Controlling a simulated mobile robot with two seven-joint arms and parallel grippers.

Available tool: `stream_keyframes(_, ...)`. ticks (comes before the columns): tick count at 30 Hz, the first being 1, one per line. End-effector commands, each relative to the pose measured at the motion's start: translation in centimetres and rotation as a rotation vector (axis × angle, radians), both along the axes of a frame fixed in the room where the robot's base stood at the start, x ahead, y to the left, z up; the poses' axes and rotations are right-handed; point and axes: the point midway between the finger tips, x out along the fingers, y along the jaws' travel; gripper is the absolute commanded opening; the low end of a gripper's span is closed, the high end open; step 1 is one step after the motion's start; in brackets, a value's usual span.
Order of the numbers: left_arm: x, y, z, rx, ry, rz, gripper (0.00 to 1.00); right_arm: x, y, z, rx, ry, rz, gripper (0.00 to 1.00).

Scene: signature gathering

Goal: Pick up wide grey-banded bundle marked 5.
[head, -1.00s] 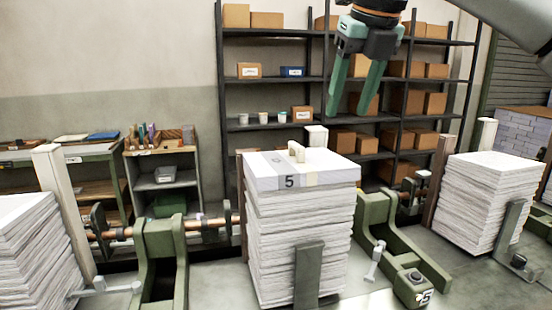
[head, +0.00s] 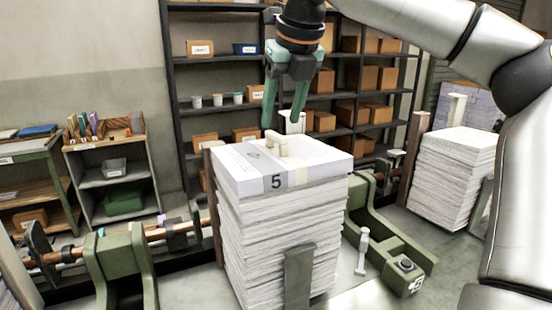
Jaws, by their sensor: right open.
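The wide bundle marked 5 (head: 325,165) lies on top of the middle paper stack (head: 275,235). It is white, with a grey band carrying a black 5 on its front, and a cream strip beside the band. A small cream upright grip (head: 276,146) stands on its top. My right gripper (head: 282,124) hangs pointing down above the bundle, open and empty. Its green fingers are apart, with the tips slightly above the cream grip; I cannot tell the exact depth gap. My left gripper is not in view.
Green frames with a copper roller (head: 160,236) flank the stack on the left, and a green unit with a button box (head: 405,266) on the right. Another paper stack (head: 455,180) stands further right. Shelving with boxes (head: 375,78) is behind. An upright post stands just behind the bundle.

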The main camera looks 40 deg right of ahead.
Motion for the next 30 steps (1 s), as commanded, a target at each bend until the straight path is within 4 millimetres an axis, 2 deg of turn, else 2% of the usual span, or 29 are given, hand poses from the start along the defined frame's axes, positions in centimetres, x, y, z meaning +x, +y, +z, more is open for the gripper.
stream_keyframes(4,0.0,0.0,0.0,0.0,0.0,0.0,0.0,0.3,-0.1,-1.1,0.0,0.001,0.001,0.55)
stream_keyframes(12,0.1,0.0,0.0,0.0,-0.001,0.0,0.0,1.6,-0.4,-4.7,0.0,0.001,0.0,0.55)
stream_keyframes(21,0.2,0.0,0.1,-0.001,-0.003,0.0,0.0,1.8,-0.4,-5.2,0.001,-0.001,0.0,0.55)
stream_keyframes(30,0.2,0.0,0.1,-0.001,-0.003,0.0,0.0,1.8,-0.4,-5.2,0.0,-0.001,0.0,0.22)
